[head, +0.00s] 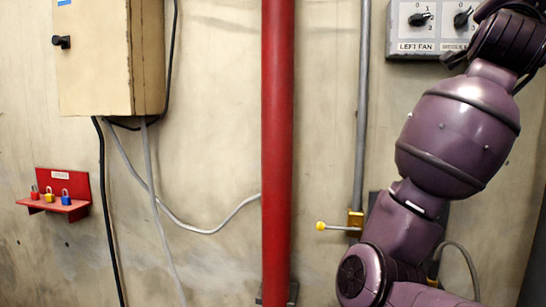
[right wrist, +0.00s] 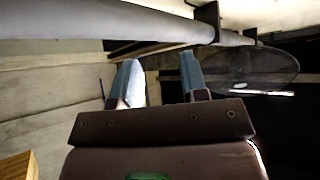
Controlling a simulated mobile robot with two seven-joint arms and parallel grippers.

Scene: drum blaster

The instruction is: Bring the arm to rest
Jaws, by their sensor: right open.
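My purple right arm (head: 458,135) takes up the right side of the head view, in front of the wall. Its hand cannot be made out in the head view. In the right wrist view my right gripper (right wrist: 162,80) shows two fingers standing well apart, with nothing between them. The fingers point toward a dim area with a long grey pipe (right wrist: 110,22) across the top and a dark rounded shape (right wrist: 245,66) at the right. My left gripper is in neither view.
A knob panel (head: 418,46) is partly covered by my arm. A lever with a yellow ball (head: 321,226) is just left of my arm. A red pole (head: 277,150) stands mid-view. A beige cabinet (head: 95,60) and red padlock shelf (head: 72,208) are at left.

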